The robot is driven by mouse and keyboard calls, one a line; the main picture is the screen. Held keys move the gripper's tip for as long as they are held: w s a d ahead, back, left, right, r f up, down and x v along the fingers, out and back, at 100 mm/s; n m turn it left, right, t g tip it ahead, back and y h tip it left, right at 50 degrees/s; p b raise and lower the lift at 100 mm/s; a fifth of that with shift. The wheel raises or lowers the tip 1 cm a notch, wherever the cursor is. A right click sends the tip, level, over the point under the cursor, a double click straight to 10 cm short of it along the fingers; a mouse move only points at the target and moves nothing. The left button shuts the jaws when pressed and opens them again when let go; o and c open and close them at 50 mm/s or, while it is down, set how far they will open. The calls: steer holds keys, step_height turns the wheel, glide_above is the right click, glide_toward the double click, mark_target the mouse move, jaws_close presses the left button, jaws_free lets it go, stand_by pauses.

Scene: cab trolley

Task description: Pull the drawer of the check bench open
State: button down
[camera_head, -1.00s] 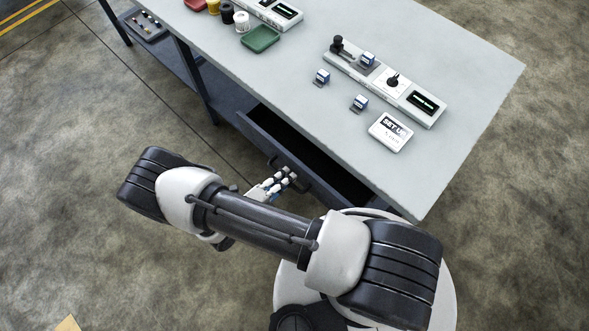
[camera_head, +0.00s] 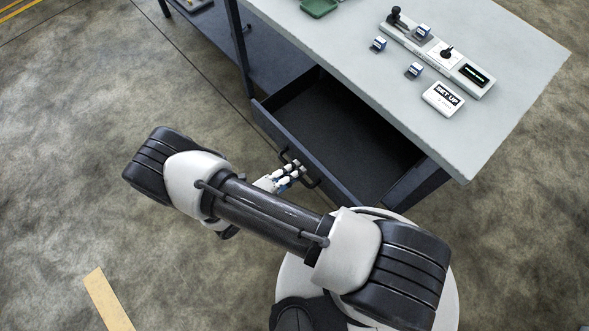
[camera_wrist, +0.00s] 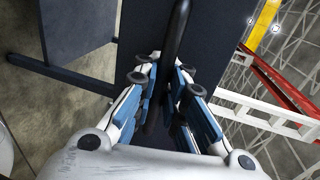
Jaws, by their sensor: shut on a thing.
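The check bench (camera_head: 480,125) has a light grey top on a dark frame. Its dark drawer (camera_head: 340,130) stands well out from under the top, and its inside looks empty. A black bar handle (camera_head: 313,182) is on the drawer's front. My gripper (camera_head: 291,170) is at the handle, shut on it. In the wrist view, the blue-and-white fingers (camera_wrist: 170,85) close around the black handle (camera_wrist: 179,30) in front of the dark drawer front (camera_wrist: 140,45). The fingers hide part of the handle.
On the bench top are a gauge unit (camera_head: 435,55), small blue-and-white blocks (camera_head: 414,70), a "SET-UP" sign (camera_head: 443,99) and a green tray (camera_head: 319,7). A dark lower shelf (camera_head: 275,60) is left of the drawer. The floor (camera_head: 80,190) at left is open.

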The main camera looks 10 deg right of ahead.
steer(key=shift+w+r, duration=0.1)
steer(key=shift+r, duration=0.05)
steer(key=c, duration=1.7)
jaws_free()
steer(key=shift+o, duration=0.2)
steer(key=shift+a, duration=0.1)
steer(key=v, duration=1.2)
